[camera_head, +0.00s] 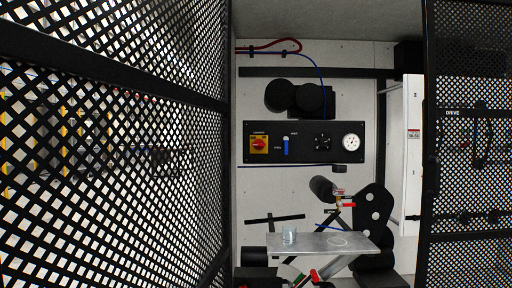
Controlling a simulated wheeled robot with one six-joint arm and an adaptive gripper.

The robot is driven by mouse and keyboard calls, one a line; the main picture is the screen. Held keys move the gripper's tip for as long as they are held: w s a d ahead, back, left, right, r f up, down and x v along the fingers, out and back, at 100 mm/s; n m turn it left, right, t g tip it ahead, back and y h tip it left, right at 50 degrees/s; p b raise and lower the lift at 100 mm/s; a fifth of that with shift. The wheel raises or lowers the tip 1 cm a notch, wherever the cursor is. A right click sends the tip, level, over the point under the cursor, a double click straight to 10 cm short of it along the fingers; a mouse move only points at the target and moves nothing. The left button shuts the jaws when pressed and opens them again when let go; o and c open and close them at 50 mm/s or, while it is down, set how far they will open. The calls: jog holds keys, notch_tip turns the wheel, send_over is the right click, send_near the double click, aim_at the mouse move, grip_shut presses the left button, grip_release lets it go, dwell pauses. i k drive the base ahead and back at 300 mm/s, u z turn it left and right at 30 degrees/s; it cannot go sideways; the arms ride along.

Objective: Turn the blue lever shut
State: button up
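The blue lever (286,146) is a small upright blue handle on a black control panel (262,128) on the back wall. Small white labels sit above right and below left of it, too small to read with certainty. The lever is unobstructed, and nothing touches it. I cannot make out my gripper in this view.
A red knob on yellow (259,144) and a white gauge (351,142) flank the lever. Below stands a grey shelf (318,245) with a clear cup (289,236). Mesh panels frame the opening at left (120,150) and right (470,190); the gap between is open.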

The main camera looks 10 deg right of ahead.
aim_at(286, 139)
jog(key=z, duration=0.3)
jog(key=i, duration=1.35)
jog(key=z, duration=0.65)
